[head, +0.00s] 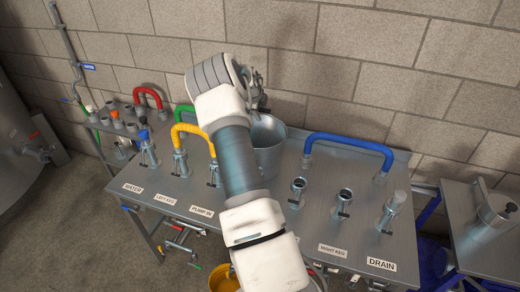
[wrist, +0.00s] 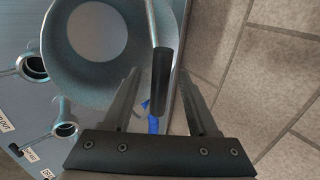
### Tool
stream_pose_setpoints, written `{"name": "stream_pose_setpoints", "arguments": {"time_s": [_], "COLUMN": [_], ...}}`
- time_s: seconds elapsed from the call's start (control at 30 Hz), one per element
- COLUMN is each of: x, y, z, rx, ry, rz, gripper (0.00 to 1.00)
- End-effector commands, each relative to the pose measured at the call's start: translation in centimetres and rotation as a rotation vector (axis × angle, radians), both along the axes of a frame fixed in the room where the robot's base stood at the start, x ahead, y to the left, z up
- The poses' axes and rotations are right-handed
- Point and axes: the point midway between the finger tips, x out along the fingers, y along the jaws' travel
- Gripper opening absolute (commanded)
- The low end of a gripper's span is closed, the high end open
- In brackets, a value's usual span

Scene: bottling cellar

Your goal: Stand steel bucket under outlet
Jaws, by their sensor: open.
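The steel bucket (head: 268,158) stands on the metal bench near the wall, partly hidden behind my arm in the head view. In the wrist view I look down into the bucket (wrist: 140,70), which appears empty. Its handle has a black grip (wrist: 161,80) that lies between my fingers in the picture. My gripper (wrist: 160,78) is open, with a gap on each side of the grip. In the head view my gripper (head: 259,85) is above the bucket's back rim, mostly hidden by my wrist. I cannot tell which fitting is the outlet.
A DRAIN label (head: 381,264) is at front right. A yellow bucket (head: 222,278) is low in front. A block wall stands close behind.

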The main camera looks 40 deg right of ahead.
Motion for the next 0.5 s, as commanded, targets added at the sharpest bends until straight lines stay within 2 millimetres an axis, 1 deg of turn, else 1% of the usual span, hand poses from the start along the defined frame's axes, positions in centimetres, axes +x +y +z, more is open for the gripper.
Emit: {"name": "stream_pose_setpoints", "arguments": {"time_s": [0.2,0.23,0.37,0.4,0.47,0.5], "x": [0.04,0.04,0.04,0.04,0.04,0.04], "y": [-0.04,-0.03,-0.02,-0.02,-0.02,-0.02], "z": [-0.07,-0.07,-0.06,-0.06,-0.06,-0.05], "rx": [-0.001,-0.001,-0.001,-0.001,-0.001,-0.001], "ry": [0.0,0.0,0.0,0.0,0.0,0.0], "rz": [0.0,0.0,0.0,0.0,0.0,0.0], "gripper": [0.59,0.58,0.34,0.27,0.16,0.09]}}
